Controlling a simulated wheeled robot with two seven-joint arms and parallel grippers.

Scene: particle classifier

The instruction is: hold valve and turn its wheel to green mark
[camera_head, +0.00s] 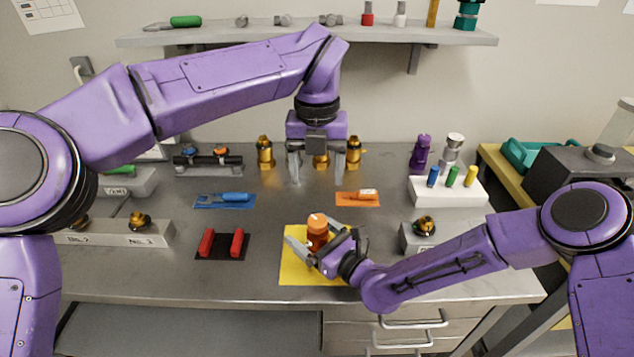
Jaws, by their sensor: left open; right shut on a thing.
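An orange upright object with a round top and a small white mark (317,223), which looks like the valve with its wheel, stands on the yellow mat (300,272) near the front of the bench. My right gripper (314,237) comes in from the right and is shut on its lower body. The fingers hide part of that body. I cannot make out a green mark on it. My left gripper (317,172) is open and empty, pointing down above the bench, behind and higher than the orange valve.
Behind my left gripper stand several brass fittings (265,152). A blue mat (224,201), an orange mat (357,199) and a black mat with red pieces (222,246) lie around. A white block (447,191) holds coloured pegs. A grey block (418,238) carries a brass fitting.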

